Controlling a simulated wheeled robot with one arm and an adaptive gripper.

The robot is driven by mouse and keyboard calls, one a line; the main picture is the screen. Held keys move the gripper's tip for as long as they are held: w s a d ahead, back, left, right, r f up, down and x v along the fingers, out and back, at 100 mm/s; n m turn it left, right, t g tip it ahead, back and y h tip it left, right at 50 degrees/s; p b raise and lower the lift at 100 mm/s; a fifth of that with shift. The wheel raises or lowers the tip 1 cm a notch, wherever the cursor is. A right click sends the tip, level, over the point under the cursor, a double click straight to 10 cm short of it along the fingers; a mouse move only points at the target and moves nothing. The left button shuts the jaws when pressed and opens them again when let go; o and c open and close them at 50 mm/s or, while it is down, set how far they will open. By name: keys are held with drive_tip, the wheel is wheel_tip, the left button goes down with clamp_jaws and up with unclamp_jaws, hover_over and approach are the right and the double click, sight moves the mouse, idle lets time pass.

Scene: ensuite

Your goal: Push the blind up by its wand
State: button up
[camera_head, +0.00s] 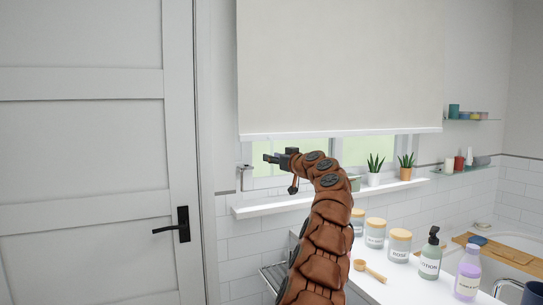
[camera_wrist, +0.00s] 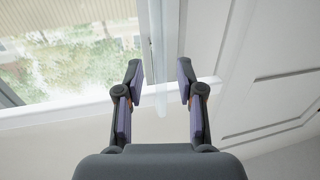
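The cream blind (camera_head: 340,65) hangs over the window with its pale bottom bar (camera_head: 340,134) a little above the sill; a strip of glass shows below it. My gripper (camera_head: 270,158) is just below the bar's left part, at the left end of the window. In the wrist view my gripper (camera_wrist: 161,88) is open, fingers well apart. A pale, translucent upright rod (camera_wrist: 158,45), seemingly the wand, shows in the gap between the fingers. I see no finger closed on it, and its exact depth is unclear. I cannot make out the wand in the head view.
The white sill (camera_head: 270,204) runs below my gripper, with two potted plants (camera_head: 374,172) (camera_head: 405,168) to the right. A counter with jars (camera_head: 400,244) and bottles (camera_head: 430,258) stands at front right. A closed white door (camera_head: 85,150) is on the left.

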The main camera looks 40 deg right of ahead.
drive_tip(key=shift+w, duration=0.55)
clamp_jaws()
idle(0.5)
